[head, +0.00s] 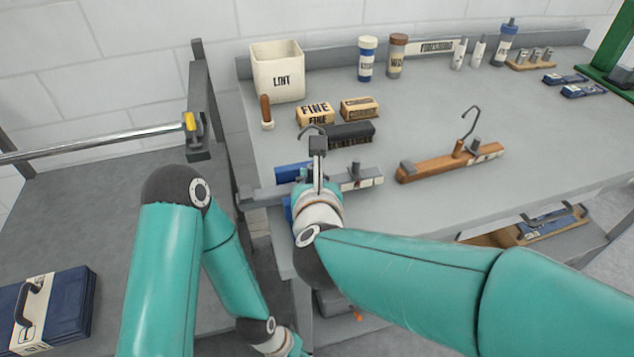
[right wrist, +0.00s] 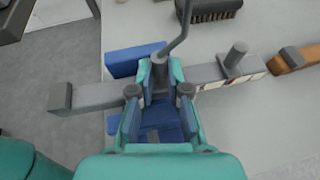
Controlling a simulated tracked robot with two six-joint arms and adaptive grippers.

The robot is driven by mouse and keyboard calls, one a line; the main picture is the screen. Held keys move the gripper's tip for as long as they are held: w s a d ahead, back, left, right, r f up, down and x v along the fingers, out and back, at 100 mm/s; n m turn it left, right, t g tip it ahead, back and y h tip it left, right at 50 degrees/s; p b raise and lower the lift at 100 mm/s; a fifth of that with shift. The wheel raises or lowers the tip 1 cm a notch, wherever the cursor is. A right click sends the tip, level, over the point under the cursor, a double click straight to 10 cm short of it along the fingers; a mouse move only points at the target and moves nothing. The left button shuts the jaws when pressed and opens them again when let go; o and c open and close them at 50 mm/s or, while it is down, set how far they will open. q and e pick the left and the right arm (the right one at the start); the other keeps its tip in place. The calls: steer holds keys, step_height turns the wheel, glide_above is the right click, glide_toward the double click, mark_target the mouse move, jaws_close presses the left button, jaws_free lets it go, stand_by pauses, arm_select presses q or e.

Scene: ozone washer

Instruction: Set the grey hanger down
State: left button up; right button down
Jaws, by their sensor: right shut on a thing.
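The grey hanger (head: 362,179) is at the left end of the grey bench, its bar running left to right. In the right wrist view the bar (right wrist: 90,97) passes between the fingers of my right gripper (right wrist: 160,97), shut around its middle at the base of the hook (right wrist: 183,25). The hook points up. In the head view my arm hides much of the right gripper (head: 318,188). The bar's left end reaches past the bench edge. I cannot tell whether the bar touches the bench.
A blue block (right wrist: 135,58) lies just behind the bar. A dark brush (head: 351,134) is behind it, and a wooden hanger (head: 450,162) lies to the right. A LINT bin (head: 277,78) stands at the back left. Bench room is clear toward the right (head: 530,120).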

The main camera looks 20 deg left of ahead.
steer(key=shift+f, duration=0.1)
arm_select(q)
steer(key=shift+f, duration=0.1)
arm_select(e)
steer(key=c, duration=1.1)
jaws_free()
steer(key=shift+c, duration=0.2)
